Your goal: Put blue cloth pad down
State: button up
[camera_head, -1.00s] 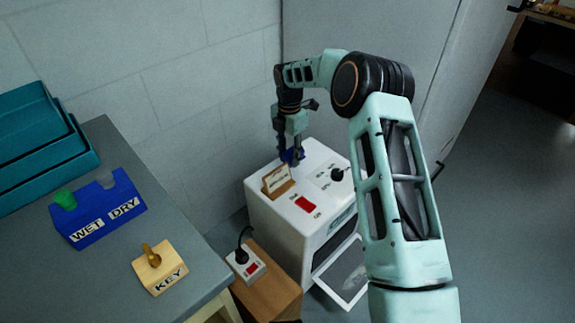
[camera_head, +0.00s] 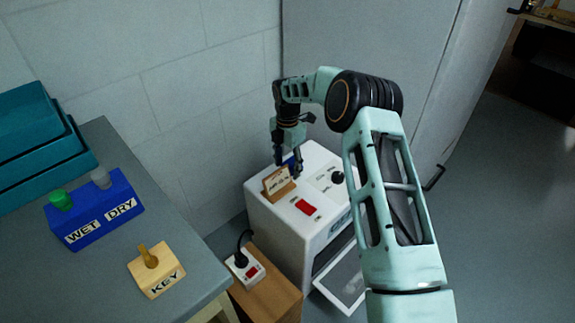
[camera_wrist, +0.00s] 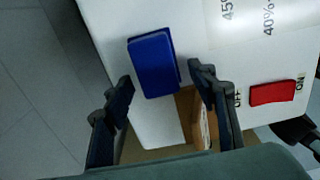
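The blue cloth pad (camera_wrist: 153,62) lies flat on the white top of a box-shaped machine (camera_head: 262,207), near its back left edge; only a little of the pad (camera_head: 289,163) shows in the head view. My gripper (camera_head: 288,168) is just above it, pointing down. In the wrist view my gripper (camera_wrist: 160,76) has its two dark fingers spread apart and the pad appears between and beyond the tips. A small gap shows at the pad's right side; the left fingertip is very close to its edge, and I cannot tell whether it touches.
A wooden card holder (camera_head: 278,184) stands beside my gripper on the machine, near a red switch (camera_head: 306,207) and black knob (camera_head: 337,177). A grey bench (camera_head: 95,275) at left bears a blue WET/DRY block (camera_head: 95,212), KEY block (camera_head: 156,272) and teal boxes (camera_head: 35,140).

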jog(key=shift+r, duration=0.1)
notch_tip(320, 180, up, 12)
jog(key=p, duration=0.3)
dwell(0.6)
